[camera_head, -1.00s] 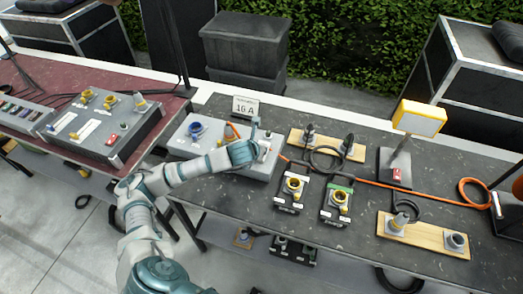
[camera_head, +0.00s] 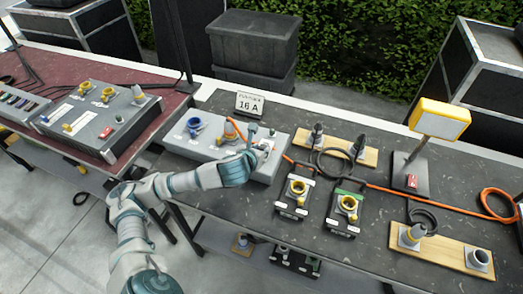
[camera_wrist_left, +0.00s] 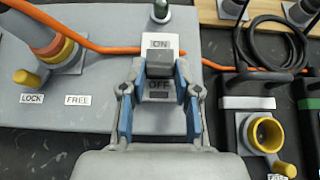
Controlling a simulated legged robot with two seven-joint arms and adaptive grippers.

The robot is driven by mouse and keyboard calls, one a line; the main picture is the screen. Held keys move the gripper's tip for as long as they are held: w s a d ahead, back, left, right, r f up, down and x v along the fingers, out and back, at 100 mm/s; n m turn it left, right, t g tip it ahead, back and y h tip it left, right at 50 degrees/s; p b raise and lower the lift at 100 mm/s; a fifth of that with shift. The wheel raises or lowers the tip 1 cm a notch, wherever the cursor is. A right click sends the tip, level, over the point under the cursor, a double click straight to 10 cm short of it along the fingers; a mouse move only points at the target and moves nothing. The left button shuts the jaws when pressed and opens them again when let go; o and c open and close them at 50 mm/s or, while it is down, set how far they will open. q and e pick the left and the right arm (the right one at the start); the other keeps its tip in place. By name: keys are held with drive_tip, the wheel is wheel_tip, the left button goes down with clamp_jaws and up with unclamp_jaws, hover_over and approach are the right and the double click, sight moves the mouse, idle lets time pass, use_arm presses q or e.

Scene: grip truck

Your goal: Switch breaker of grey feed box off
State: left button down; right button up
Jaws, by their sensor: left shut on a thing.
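The grey feed box (camera_head: 205,145) lies on the dark table, with a blue socket and an orange-cabled plug on its top. Its breaker (camera_wrist_left: 160,66) has a dark lever on a white plate marked ON above and OFF below, clear in the left wrist view. My left gripper (camera_wrist_left: 160,106), also in the head view (camera_head: 262,152), is over the plate with its blue-padded fingers on either side of the lever, shut on it. Both words are readable around the lever. I cannot tell whether it is fully at either end. My right gripper is not in view.
LOCK and FREE labels (camera_wrist_left: 55,99) mark the plug socket on the box. An orange cable (camera_wrist_left: 100,48) runs behind the breaker. Two small black boxes (camera_head: 345,218) with yellow sockets stand to the right. A 16 A sign (camera_head: 250,104) stands behind the box.

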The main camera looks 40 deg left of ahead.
use_arm(q)
drive_tip(key=shift+f, duration=0.25)
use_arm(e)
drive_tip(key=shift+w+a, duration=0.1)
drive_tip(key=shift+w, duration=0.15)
use_arm(q)
drive_tip(key=c, duration=0.9)
unclamp_jaws()
drive_tip(key=shift+c, duration=0.2)
drive_tip(key=shift+o, duration=0.5)
drive_tip(key=shift+a+r, duration=0.1)
drive_tip(key=shift+r, duration=0.05)
drive_tip(key=shift+s+r, duration=0.2)
drive_tip(key=shift+s, duration=0.05)
drive_tip(key=v, duration=0.6)
drive_tip(key=shift+s, duration=0.35)
drive_tip(key=shift+r, duration=0.1)
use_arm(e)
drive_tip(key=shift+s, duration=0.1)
